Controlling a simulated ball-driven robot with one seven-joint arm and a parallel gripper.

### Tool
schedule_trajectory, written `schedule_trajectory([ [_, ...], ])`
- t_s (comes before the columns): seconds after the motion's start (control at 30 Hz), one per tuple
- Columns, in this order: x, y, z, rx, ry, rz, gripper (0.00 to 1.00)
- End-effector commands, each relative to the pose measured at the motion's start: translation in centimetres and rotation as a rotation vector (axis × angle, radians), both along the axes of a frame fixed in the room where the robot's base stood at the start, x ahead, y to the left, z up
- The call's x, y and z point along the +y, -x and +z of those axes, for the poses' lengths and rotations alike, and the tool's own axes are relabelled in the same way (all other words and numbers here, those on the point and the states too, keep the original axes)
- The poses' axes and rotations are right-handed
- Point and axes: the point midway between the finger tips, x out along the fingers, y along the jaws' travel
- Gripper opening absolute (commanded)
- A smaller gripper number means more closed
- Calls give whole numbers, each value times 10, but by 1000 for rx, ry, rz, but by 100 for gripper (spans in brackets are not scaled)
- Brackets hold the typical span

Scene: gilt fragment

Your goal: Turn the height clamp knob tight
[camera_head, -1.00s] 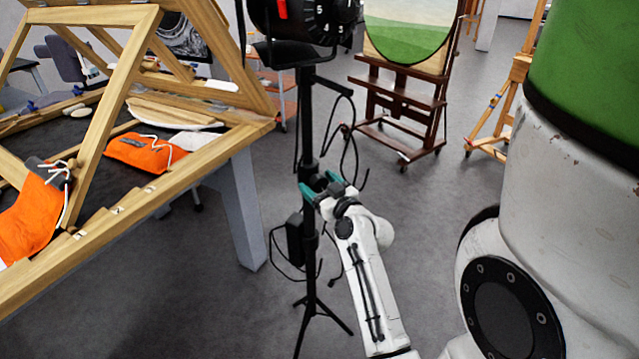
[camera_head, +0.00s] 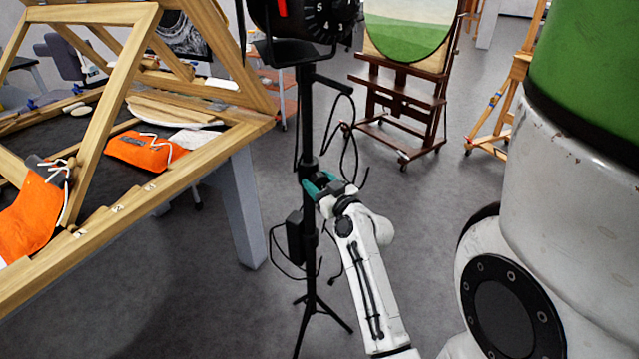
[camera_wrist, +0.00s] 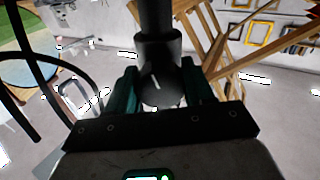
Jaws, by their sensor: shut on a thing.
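The height clamp knob (camera_wrist: 160,85) is a round black knob with a white mark on its face, on the collar of the black stand (camera_head: 307,130). In the wrist view it sits between the two teal fingers of my gripper (camera_wrist: 160,92), which is shut on it. In the head view my gripper (camera_head: 319,184) meets the stand's post at mid height, and the fingers hide the knob there. The white mark is slightly tilted from upright.
A black lamp head (camera_head: 300,22) tops the stand, and black cables (camera_head: 345,140) hang beside the post. A wooden frame on a table (camera_head: 235,200) stands to the left. A dark easel (camera_head: 400,100) stands behind. Grey floor lies open around the stand's feet.

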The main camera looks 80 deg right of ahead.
Motion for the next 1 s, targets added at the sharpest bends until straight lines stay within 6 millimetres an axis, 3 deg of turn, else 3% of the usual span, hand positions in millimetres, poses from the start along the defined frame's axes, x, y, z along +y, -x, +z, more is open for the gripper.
schedule_trajectory([
  [0.37,1,-1,0,-154,-140,1,22],
  [1.0,2,-2,2,-594,-544,0,22],
])
